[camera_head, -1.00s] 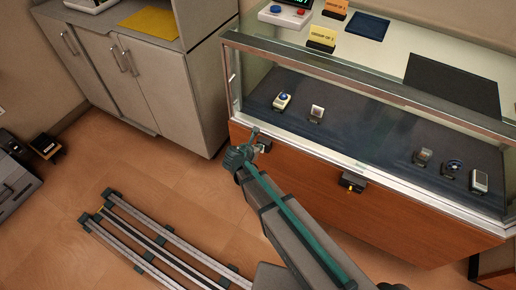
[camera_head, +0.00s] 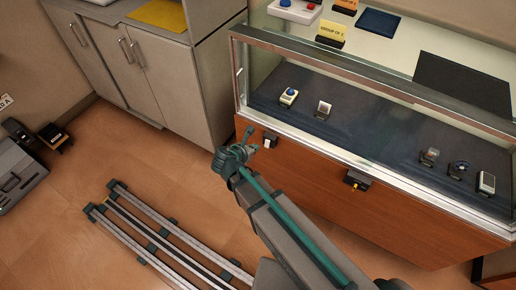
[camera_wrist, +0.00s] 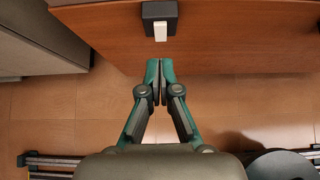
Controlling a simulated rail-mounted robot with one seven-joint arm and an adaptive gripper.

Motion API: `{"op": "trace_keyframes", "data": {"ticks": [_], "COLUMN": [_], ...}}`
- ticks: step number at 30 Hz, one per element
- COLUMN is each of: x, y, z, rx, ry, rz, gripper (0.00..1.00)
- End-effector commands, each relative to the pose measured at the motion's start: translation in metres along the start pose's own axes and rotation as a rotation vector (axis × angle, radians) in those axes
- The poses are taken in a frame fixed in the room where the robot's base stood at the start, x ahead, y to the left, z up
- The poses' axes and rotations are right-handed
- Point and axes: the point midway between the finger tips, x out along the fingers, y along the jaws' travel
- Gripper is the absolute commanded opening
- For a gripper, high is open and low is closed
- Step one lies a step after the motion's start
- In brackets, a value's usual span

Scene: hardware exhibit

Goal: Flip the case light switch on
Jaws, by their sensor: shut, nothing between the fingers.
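The case light switch (camera_head: 270,141) is a small dark box with a white lever on the wooden front panel of the glass display case, near its left end. In the wrist view the switch (camera_wrist: 159,21) is at top centre, its white lever pointing toward my gripper. My gripper (camera_head: 250,140) is shut and empty, just left of the switch in the head view. In the wrist view my gripper's fingertips (camera_wrist: 160,70) are together, below the lever and in line with it, with a visible gap between. I cannot tell the depth of that gap.
A dark fitting with a yellow piece (camera_head: 356,180) is on the same panel further right. Grey cabinets (camera_head: 150,85) stand left of the case. Floor rails (camera_head: 165,245) lie at lower left. Open floor lies in front of the panel.

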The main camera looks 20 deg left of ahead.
Motion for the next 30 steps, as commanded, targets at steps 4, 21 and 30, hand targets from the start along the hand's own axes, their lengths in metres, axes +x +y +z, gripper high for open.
{"op": "trace_keyframes", "data": {"ticks": [4, 21, 30], "x": [-0.022, -0.035, -0.035], "y": [-0.001, 0.0, -0.001], "z": [0.005, 0.008, 0.007], "rx": [0.001, 0.0, 0.128], "ry": [-0.001, 0.0, 0.007], "rz": [0.001, -0.001, -0.006], "gripper": [0.0, 0.0, 0.0]}}
